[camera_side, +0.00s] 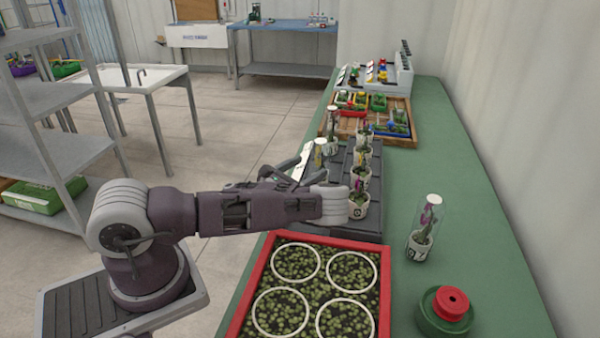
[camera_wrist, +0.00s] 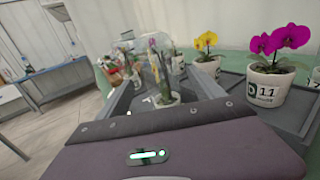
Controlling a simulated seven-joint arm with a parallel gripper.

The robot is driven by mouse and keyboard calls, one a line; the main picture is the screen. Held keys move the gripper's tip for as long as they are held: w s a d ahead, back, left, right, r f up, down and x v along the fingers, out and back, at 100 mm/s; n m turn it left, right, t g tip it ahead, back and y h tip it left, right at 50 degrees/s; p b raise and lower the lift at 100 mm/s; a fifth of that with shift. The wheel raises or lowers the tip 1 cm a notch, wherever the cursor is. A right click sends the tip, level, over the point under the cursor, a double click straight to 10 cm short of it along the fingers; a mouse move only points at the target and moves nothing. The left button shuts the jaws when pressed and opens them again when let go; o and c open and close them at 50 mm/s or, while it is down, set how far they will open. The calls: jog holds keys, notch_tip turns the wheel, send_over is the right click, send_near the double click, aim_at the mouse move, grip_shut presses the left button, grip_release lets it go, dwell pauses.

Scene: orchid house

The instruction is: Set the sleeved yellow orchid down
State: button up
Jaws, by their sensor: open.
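My gripper (camera_wrist: 165,75) is open, its two dark fingers reaching forward in the wrist view. A clear-sleeved plant in a pale pot (camera_wrist: 163,97) shows between the fingers; its small flower looks yellowish to purple, and I cannot tell whether a finger touches it. In the side view my gripper (camera_side: 302,160) is beside the dark grey tray (camera_side: 372,229), partly hidden by my wrist. A small sleeved plant with a yellowish top (camera_side: 320,150) shows by the fingertips there. I cannot see clearly what its pot rests on.
Several potted plants stand on the grey tray. Another sleeved plant (camera_side: 422,240) stands on the green bench (camera_side: 480,240). A red-rimmed seedling tray (camera_side: 246,290) and red-and-green object (camera_side: 445,312) are nearer.

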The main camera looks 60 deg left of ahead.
jog(key=v, duration=0.2)
jog(key=shift+s+d+f, duration=0.1)
jog(key=shift+s, duration=0.25)
jog(key=s+a+r+n+g+y, duration=0.1)
jog(key=a+r+n+g+y, duration=0.55)
jog(key=n, duration=0.75)
jog(key=n+g+h, duration=0.5)
jog(key=n, duration=1.2)
send_near(312, 164)
jog(key=s+d, duration=0.3)
jog(key=s+d+r+n+h, duration=0.2)
jog(key=s+d+r+h, duration=0.35)
jog(key=d+r, duration=0.55)
jog(key=s+d+r, duration=0.2)
jog(key=s+d, duration=0.1)
jog(key=s, duration=0.6)
jog(key=s+d+r, duration=0.2)
jog(key=s+d, duration=0.2)
jog(key=s, duration=0.5)
jog(key=shift+s+d+r, duration=0.2)
jog(key=shift+s+r, duration=0.05)
